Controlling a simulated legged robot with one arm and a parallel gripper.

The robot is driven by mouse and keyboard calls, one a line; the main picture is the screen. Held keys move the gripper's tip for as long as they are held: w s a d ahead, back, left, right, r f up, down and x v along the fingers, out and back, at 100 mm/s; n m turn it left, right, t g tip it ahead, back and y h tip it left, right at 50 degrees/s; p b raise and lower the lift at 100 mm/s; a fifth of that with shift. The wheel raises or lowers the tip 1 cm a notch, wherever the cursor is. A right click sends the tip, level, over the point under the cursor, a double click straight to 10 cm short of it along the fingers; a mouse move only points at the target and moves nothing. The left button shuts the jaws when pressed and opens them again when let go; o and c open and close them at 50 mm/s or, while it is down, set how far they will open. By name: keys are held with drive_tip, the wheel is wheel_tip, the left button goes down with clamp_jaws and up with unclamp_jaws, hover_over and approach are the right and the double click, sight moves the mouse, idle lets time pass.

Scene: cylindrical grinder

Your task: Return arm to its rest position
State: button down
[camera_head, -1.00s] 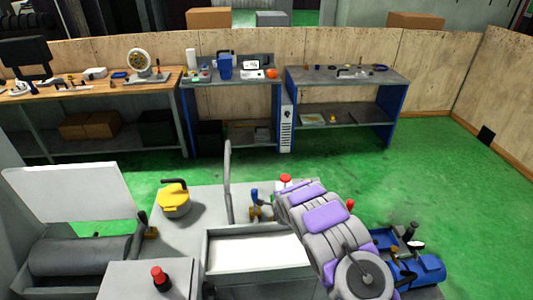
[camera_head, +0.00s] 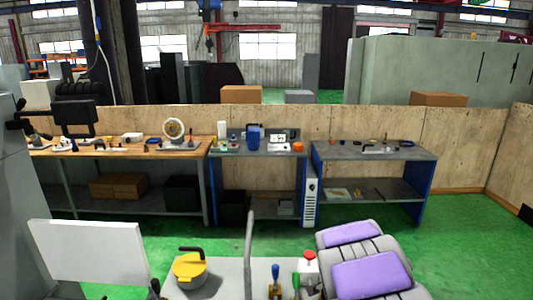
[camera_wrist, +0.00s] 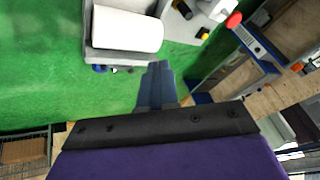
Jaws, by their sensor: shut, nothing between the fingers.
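My gripper (camera_wrist: 160,68) shows in the wrist view as grey fingers closed together, with nothing between them. It hangs over green floor, apart from the grey machine at the top of that view. My arm (camera_head: 372,268), grey with purple pads, rises from the bottom right of the head view. The gripper itself is out of the head view.
The machine top (camera_head: 225,277) lies ahead, with a yellow part (camera_head: 190,268), an upright lever (camera_head: 248,255), a red button (camera_head: 309,255) and a white panel (camera_head: 88,250). Behind are a wooden workbench (camera_head: 120,150) and a right bench (camera_head: 375,150). Green floor between is clear.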

drive_tip(key=s+a+r+n+g+y+b, duration=0.1)
drive_tip(key=s+a+r+n+g, duration=0.1)
drive_tip(key=s, duration=1.2)
drive_tip(key=s+a+r+n+g+b, duration=0.1)
drive_tip(key=s+n, duration=0.4)
drive_tip(key=s, duration=1)
drive_tip(key=s+a+r+n+g+y+b, duration=0.1)
drive_tip(key=s+a+r+n+g, duration=0.3)
drive_tip(key=s, duration=1)
drive_tip(key=shift+s+a+r+y+b, duration=0.15)
drive_tip(key=shift+s+a+y+b, duration=0.15)
drive_tip(key=shift+s+a+b, duration=0.15)
